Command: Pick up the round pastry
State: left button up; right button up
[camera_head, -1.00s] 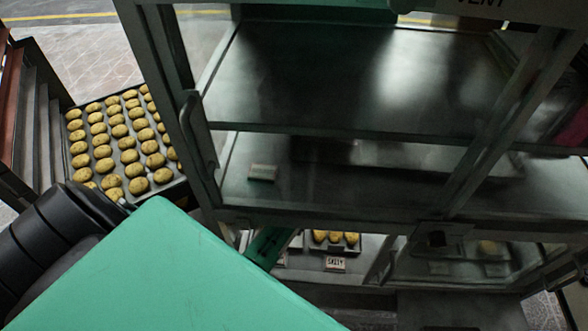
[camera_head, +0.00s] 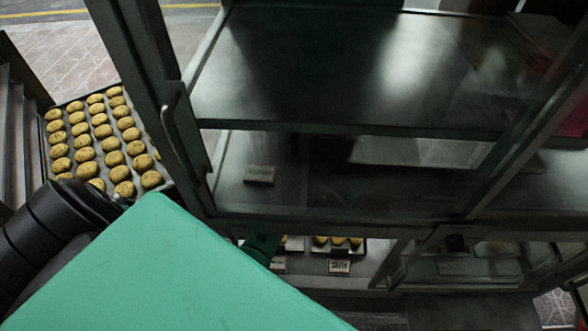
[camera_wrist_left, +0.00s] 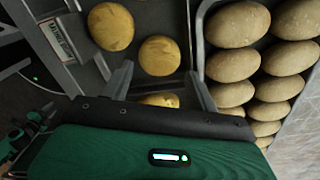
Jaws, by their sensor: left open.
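Round golden pastries lie on a dark tray in the left wrist view. One round pastry (camera_wrist_left: 159,55) is just beyond and between the fingertips of my left gripper (camera_wrist_left: 160,72). A second pastry (camera_wrist_left: 111,26) is up and to the left, and a third (camera_wrist_left: 160,100) shows between the fingers, partly hidden by the gripper body. The left gripper is open, with no pastry held. In the head view, small pastries (camera_head: 338,241) show in the lower compartment of the case, near a dark green part of my left gripper (camera_head: 262,249). My right gripper is not in view.
A glass-fronted case with a dark metal frame (camera_head: 150,90) fills the head view. A tray of several oval rolls (camera_head: 112,145) stands left of it; rolls (camera_wrist_left: 238,24) also show at the right in the wrist view. A small label (camera_head: 339,267) stands before the pastries.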

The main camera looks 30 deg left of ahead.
pick_arm(q)
jog(key=f, duration=0.3)
jog(key=shift+s+d+f, duration=0.1)
jog(key=shift+d+f, duration=0.1)
jog(key=shift+f, duration=0.5)
jog(key=c, duration=0.6)
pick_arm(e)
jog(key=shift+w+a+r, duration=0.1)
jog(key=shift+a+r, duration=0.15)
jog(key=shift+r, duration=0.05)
pick_arm(q)
jog(key=shift+r, duration=0.1)
jog(key=shift+c, duration=0.2)
